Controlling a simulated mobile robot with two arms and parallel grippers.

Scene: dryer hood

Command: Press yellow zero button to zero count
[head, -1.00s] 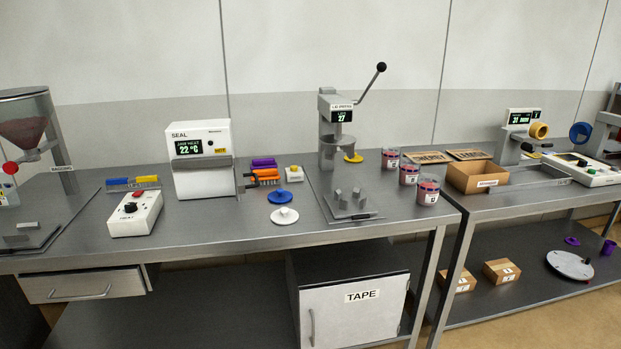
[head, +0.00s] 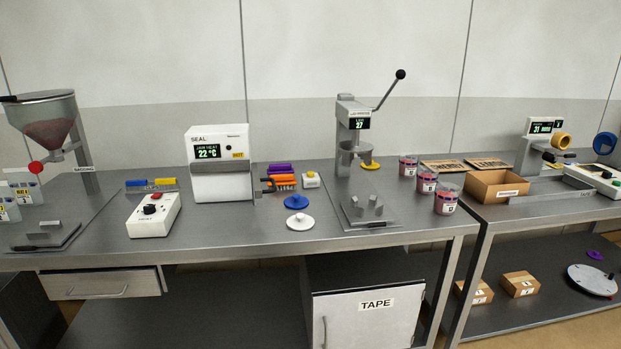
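Neither of my grippers is in view.
The SEAL machine (head: 219,180) and a white control box (head: 154,215) stand to the left. Blue (head: 296,202) and white (head: 300,222) knobbed discs lie in front of the button box. Labelled jars (head: 446,200) stand right. The bench's front strip is clear.

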